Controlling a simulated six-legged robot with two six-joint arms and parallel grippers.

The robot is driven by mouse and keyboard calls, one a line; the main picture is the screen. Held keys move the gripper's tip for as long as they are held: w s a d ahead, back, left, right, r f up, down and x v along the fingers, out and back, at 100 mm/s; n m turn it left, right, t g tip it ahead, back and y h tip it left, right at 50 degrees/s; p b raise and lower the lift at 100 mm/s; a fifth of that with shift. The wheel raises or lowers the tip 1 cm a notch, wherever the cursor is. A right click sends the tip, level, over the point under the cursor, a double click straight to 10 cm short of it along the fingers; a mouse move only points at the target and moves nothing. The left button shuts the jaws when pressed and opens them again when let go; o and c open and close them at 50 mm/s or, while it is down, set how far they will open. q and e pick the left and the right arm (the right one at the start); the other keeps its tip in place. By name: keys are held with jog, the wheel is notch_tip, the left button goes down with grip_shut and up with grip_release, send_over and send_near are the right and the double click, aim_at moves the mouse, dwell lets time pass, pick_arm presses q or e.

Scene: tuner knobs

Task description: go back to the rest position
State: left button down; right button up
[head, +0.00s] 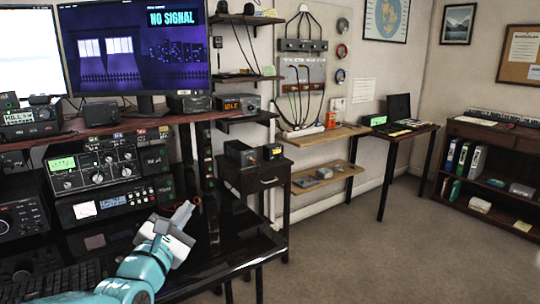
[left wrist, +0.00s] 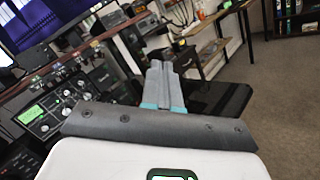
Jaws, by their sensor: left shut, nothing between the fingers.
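My left gripper (head: 182,214) is above the black desk (head: 232,248), in front of the radio gear, with its arm coming in from the lower left. Its fingers are together and empty; they also show shut in the left wrist view (left wrist: 160,75). A radio unit with a green display and several knobs (head: 110,163) stands to the left of the gripper, apart from it. The same radio shows at the left of the left wrist view (left wrist: 45,112). My right gripper is in neither view.
A monitor reading "NO SIGNAL" (head: 135,50) stands on the shelf above the radios. A dark side cabinet (head: 255,180) stands right of the desk. A laptop table (head: 400,130) and a bookshelf (head: 490,165) are farther right. The carpet (head: 370,245) between is clear.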

pick_arm(q)
notch_tip(320, 180, down, 29)
jog(key=s+g+y, duration=0.1)
jog(key=s+g, duration=0.2)
jog(key=g, duration=0.4)
jog(key=s+d+f+m+g, duration=0.3)
jog(key=s+f+m+g, duration=0.25)
jog(key=s+f, duration=0.85)
jog(key=s+d+f+m+g+h, duration=0.1)
jog(key=s+d+f+m+g, duration=0.2)
jog(key=s+m, duration=0.55)
jog(key=s+f+m+g, duration=0.3)
jog(key=s+f+m, duration=0.2)
jog(key=s+m, duration=0.35)
notch_tip(320, 180, up, 16)
jog(key=m+p, duration=0.2)
jog(key=p, duration=1.4)
jog(key=shift+w+d+r, duration=0.15)
jog(key=shift+w+d, duration=0.05)
